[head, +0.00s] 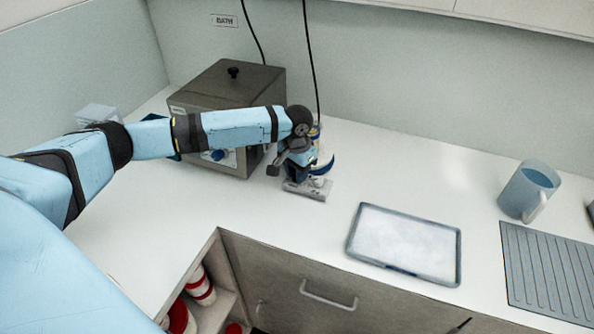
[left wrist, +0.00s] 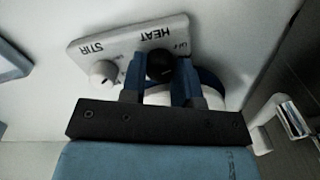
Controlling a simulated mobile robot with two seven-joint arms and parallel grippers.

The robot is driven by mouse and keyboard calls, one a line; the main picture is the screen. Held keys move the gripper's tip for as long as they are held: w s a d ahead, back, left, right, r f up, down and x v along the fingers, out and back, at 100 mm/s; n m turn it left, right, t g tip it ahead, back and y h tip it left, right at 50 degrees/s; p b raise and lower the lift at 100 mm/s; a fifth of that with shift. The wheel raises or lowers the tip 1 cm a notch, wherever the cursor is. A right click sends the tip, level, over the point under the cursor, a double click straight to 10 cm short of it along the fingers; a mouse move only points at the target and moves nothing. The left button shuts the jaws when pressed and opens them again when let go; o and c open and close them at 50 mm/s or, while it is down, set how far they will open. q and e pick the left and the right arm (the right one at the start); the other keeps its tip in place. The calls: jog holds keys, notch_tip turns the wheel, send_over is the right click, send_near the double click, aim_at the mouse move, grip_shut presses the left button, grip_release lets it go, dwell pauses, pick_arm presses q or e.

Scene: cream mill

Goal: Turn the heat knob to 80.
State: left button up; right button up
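The grey stirrer hotplate (head: 318,190) stands on the white counter, right of the metal box. Its panel (left wrist: 120,45) shows upside down in the left wrist view, with the words HEAT and STIR. The dark heat knob (left wrist: 160,67) lies between the two blue fingers of my left gripper (left wrist: 161,75), which close on its sides. The pale stir knob (left wrist: 103,73) is beside it, clear of the fingers. In the head view my left gripper (head: 290,177) is at the hotplate's front and hides the knobs. The number the heat knob points to cannot be read. My right gripper is out of view.
A metal box (head: 222,88) with a black lid knob stands behind my left arm. A tray of white material (head: 352,246), a blue mug (head: 525,190) and a ribbed grey mat (head: 514,262) lie to the right. Cables hang behind the hotplate.

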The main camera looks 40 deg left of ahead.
pick_arm(q)
jog(key=shift+r+p, duration=0.15)
jog(key=shift+p, duration=0.15)
jog(key=m+p, duration=0.2)
jog(key=p, duration=0.1)
jog(key=shift+r, duration=0.1)
jog(key=shift+f+m+p, duration=0.2)
jog(key=shift+m+p, duration=0.1)
jog(key=shift+m, duration=0.2)
jog(key=o, duration=0.9)
